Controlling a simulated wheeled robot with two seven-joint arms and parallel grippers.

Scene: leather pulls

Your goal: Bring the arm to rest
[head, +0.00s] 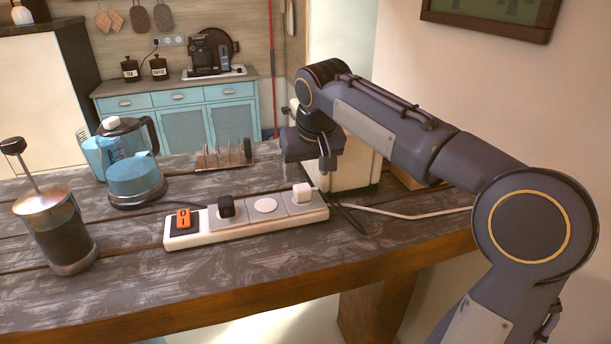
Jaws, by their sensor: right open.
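My right arm comes in from the right, and its gripper (325,160) hangs above the far right part of the wooden table (240,275). The gripper is open, with no object seen between its fingers. It is beyond the right end of the power strip (250,218) and in front of a cream box-shaped appliance (352,165), which it partly hides. I cannot tell whether the gripper touches the appliance. My left gripper is not in view.
The power strip carries an orange switch (183,218), a black plug (226,206) and a white plug (302,191). A blue kettle (135,178), a French press (58,235) and a toast rack (225,156) stand on the table. The front middle is clear.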

